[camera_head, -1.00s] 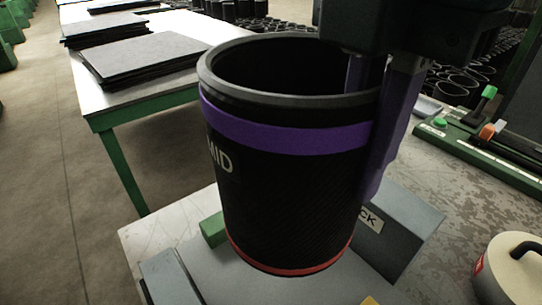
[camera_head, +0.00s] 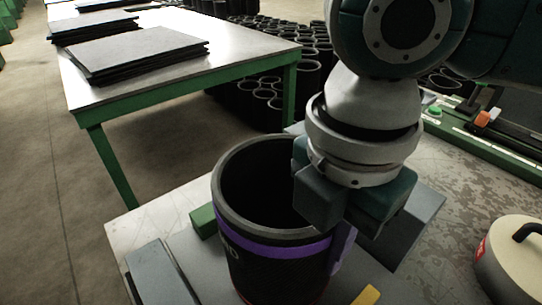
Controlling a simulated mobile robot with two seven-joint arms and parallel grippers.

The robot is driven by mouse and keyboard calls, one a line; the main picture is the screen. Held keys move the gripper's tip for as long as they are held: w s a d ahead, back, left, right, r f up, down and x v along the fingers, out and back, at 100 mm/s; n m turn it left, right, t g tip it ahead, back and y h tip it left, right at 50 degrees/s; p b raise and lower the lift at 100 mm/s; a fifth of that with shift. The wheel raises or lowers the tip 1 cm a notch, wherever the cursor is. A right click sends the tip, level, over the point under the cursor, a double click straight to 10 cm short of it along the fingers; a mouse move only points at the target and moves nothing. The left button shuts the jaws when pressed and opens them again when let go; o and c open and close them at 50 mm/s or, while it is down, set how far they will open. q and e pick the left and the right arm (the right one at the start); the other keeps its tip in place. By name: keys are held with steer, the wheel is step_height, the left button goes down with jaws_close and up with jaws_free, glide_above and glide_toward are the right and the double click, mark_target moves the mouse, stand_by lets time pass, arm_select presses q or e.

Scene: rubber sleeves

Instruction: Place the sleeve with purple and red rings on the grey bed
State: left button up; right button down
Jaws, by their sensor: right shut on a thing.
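The black sleeve (camera_head: 275,262) stands upright low in the picture, with a grey rim, a purple ring near its top and only a trace of the red ring near the bottom edge. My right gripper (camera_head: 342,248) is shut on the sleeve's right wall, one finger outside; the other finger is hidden. The grey bed (camera_head: 206,256) lies beneath and around the sleeve, with grey side blocks (camera_head: 160,275). The sleeve's base is at the picture's lower edge, so I cannot tell whether it touches the bed. My left gripper is not in view.
A green block (camera_head: 203,221) is left of the sleeve, and a yellow piece (camera_head: 367,295) is at its lower right. A round cream weight (camera_head: 510,262) stands at right. A green-framed table (camera_head: 180,62) with dark sheets stands behind, with many black sleeves beyond.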

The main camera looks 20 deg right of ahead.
steer(key=shift+w, duration=0.1)
steer(key=c, duration=1.3)
jaws_free()
steer(key=shift+f, duration=0.1)
steer(key=shift+c, duration=0.2)
steer(key=o, duration=0.4)
step_height(320, 180, up, 12)
steer(key=shift+r+p, duration=0.2)
steer(key=shift+p, duration=0.9)
